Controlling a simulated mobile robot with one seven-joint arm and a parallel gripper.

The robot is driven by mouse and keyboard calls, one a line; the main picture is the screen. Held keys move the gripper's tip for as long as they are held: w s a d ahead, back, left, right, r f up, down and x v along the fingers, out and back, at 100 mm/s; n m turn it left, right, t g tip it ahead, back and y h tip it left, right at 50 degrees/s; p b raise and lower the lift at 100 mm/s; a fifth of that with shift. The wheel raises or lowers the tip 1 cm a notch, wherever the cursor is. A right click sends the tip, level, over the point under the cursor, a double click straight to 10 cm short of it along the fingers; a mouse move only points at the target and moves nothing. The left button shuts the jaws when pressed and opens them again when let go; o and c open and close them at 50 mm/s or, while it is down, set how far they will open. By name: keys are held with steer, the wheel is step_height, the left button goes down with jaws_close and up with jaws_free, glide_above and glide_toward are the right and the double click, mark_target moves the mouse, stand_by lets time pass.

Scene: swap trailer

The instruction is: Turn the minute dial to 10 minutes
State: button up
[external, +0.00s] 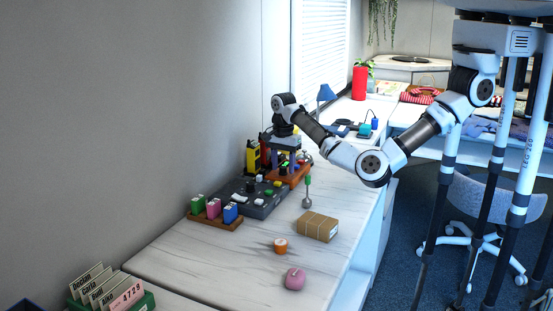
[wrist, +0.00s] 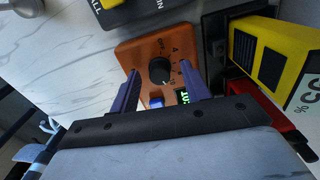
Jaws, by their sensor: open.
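The minute dial (wrist: 160,71) is a round black knob on a wooden-orange box (wrist: 128,52) with dark markings around it, in the wrist view. A small green lit display and a blue button (wrist: 156,102) sit on the box on the near side of the dial. My gripper (wrist: 160,80) is open, with one blue-grey finger on each side of the dial. I cannot tell whether the fingers touch the knob. In the external view my gripper (external: 287,152) points down over the orange box (external: 293,177) and hides the dial.
A yellow-and-black device (wrist: 270,52) stands close to the right of the box in the wrist view. A grey panel (external: 254,199) with several switches lies beside the box in the external view. A cardboard parcel (external: 318,227), an orange pot (external: 280,246) and a pink object (external: 294,279) are nearer the front.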

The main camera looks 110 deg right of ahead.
mark_target(283, 167)
step_height(283, 167, up, 14)
stand_by(0.6)
steer(key=shift+f, duration=0.1)
